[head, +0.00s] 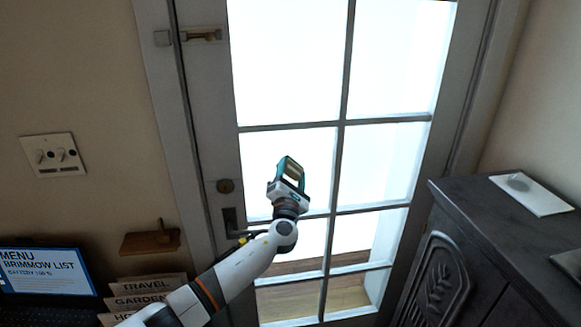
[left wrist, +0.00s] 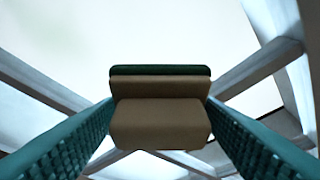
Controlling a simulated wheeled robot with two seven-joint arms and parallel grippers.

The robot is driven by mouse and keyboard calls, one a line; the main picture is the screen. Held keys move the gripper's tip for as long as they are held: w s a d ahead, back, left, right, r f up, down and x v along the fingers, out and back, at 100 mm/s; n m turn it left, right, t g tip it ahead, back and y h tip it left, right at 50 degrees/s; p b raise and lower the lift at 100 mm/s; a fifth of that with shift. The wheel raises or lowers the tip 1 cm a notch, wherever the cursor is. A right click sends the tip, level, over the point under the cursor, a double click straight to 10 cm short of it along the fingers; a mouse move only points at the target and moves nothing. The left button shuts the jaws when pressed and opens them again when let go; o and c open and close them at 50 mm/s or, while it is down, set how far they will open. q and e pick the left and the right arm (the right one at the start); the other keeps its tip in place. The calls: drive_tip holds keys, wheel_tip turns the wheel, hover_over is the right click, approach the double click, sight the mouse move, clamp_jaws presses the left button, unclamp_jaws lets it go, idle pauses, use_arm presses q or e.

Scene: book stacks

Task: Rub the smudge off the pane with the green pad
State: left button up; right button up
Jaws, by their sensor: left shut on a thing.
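The pad (left wrist: 160,112) is a tan block with a dark green layer (left wrist: 160,71) on its far side, facing the pane. My left gripper (head: 290,170) is shut on it, with teal fingers on both sides in the left wrist view. In the head view the tan part of the pad (head: 293,172) shows between the fingers. The pane (head: 285,65) is bright glass in a white door with a grid of bars. The gripper is in front of the left column of glass. I cannot make out a smudge or whether the pad touches the glass. My right gripper is not in view.
A door handle (head: 232,224) and a round lock (head: 225,186) are just left of my left gripper. A small wooden shelf (head: 150,242) and signs are at lower left.

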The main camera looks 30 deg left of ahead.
use_arm(q)
drive_tip(key=shift+d, duration=0.1)
drive_tip(key=shift+s+d+r+p, duration=0.1)
drive_tip(key=shift+s+d+p, duration=0.4)
drive_tip(key=shift+s+p, duration=0.25)
drive_tip(key=shift+s+d, duration=0.35)
drive_tip(key=shift+s, duration=0.1)
